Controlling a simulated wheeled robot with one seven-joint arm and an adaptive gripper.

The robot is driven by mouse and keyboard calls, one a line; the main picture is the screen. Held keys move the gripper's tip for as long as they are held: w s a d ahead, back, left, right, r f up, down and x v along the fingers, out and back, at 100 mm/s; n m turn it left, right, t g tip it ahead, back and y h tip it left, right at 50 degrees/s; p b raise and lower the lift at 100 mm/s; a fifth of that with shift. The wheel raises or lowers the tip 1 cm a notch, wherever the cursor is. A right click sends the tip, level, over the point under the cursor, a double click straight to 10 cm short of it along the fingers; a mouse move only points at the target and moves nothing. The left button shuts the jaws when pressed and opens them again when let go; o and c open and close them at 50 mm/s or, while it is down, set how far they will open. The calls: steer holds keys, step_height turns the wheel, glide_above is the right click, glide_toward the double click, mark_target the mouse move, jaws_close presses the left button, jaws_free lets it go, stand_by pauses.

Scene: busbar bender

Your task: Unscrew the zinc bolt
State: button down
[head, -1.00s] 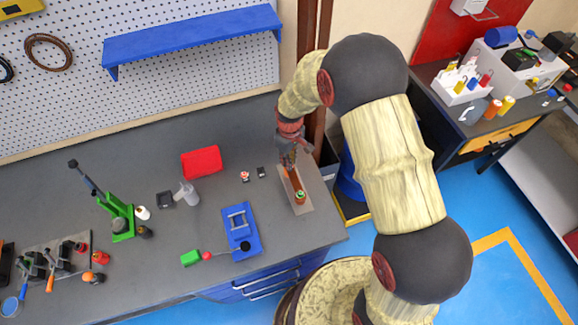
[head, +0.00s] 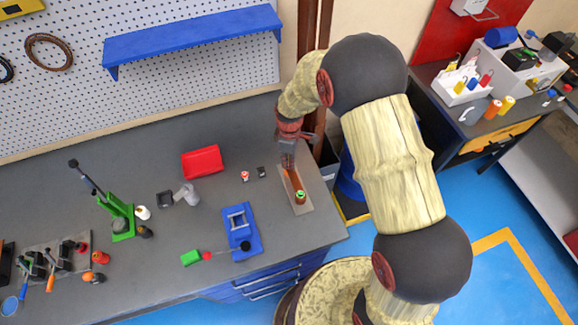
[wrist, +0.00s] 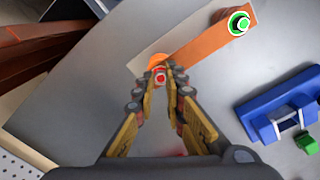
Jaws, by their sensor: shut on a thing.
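A copper-orange bar (wrist: 208,38) lies on a pale grey plate (wrist: 148,48). My gripper (wrist: 161,80) is over one end of the bar, with its fingers shut around a small grey bolt head with a red centre (wrist: 160,75). The fingers hide the bolt's sides, and I cannot tell how far it is screwed in. A second round fitting with a green ring (wrist: 239,23) stands at the bar's other end, apart from my gripper. In the head view my gripper (head: 289,164) points down at the bar (head: 292,182), and the green-topped fitting (head: 300,196) is just in front.
A blue fixture (head: 241,230) lies to the left of the plate, with a red bin (head: 201,162) behind it. A green press (head: 120,215) stands further left. The bench's right edge is close to the plate. The bench between fixture and plate is clear.

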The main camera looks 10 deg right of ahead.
stand_by(0.3)
steer(key=n, duration=0.6)
steer(key=shift+w, duration=0.1)
steer(key=n, duration=0.5)
steer(key=shift+n, duration=0.4)
steer(key=n, duration=0.5)
steer(key=shift+a+n, duration=0.1)
steer(key=shift+n, duration=0.2)
steer(key=shift+r, duration=0.1)
steer(key=n, duration=0.5)
steer(key=shift+n, duration=0.4)
